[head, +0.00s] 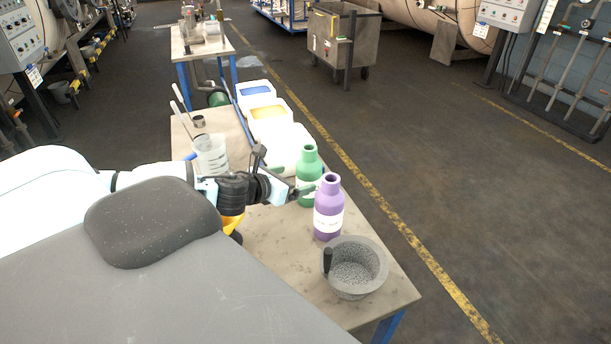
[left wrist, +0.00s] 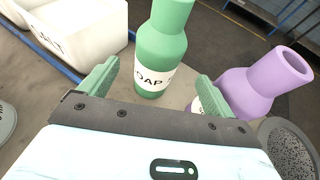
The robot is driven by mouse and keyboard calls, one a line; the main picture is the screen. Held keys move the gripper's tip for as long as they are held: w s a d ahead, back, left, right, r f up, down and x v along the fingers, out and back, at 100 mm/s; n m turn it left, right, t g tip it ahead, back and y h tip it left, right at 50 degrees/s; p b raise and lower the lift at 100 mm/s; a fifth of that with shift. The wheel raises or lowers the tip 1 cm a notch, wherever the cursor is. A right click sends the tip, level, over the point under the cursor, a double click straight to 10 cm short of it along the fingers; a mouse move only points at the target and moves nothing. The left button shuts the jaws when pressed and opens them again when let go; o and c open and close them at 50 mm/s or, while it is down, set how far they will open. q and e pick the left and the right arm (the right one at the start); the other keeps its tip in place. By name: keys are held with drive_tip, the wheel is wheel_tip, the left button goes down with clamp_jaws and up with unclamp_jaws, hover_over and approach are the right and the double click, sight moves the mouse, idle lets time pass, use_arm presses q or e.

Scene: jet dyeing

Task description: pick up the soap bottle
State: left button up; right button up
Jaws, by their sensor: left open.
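The soap bottle (head: 309,172) is green with a white label and stands upright on the table. In the left wrist view the bottle (left wrist: 161,48) shows its label, partly readable as "SOAP". My left gripper (head: 284,174) is open and empty, just left of the bottle in the head view. In the left wrist view my left gripper's green fingers (left wrist: 156,88) are spread, with the bottle ahead, between them in the picture. I cannot tell whether a finger touches it. My right gripper is not in view.
A purple bottle (head: 328,211) stands close beside the soap bottle. White bins (head: 271,126), one labelled "SALT" in the left wrist view (left wrist: 84,34), line the table (head: 277,258). A clear beaker (head: 208,153) stands left.

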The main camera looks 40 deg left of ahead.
sight(300, 175)
use_arm(q)
drive_tip(key=shift+d, duration=0.15)
drive_tip(key=shift+w+f, duration=0.2)
drive_tip(key=shift+w, duration=0.15)
drive_tip(key=shift+x, duration=0.85)
drive_tip(key=shift+w, duration=0.1)
drive_tip(key=x, duration=0.3)
drive_tip(key=shift+w+a, duration=0.25)
drive_tip(key=shift+w, duration=0.1)
drive_tip(key=shift+w+f, duration=0.25)
drive_tip(key=shift+w, duration=0.4)
drive_tip(key=shift+c, duration=0.4)
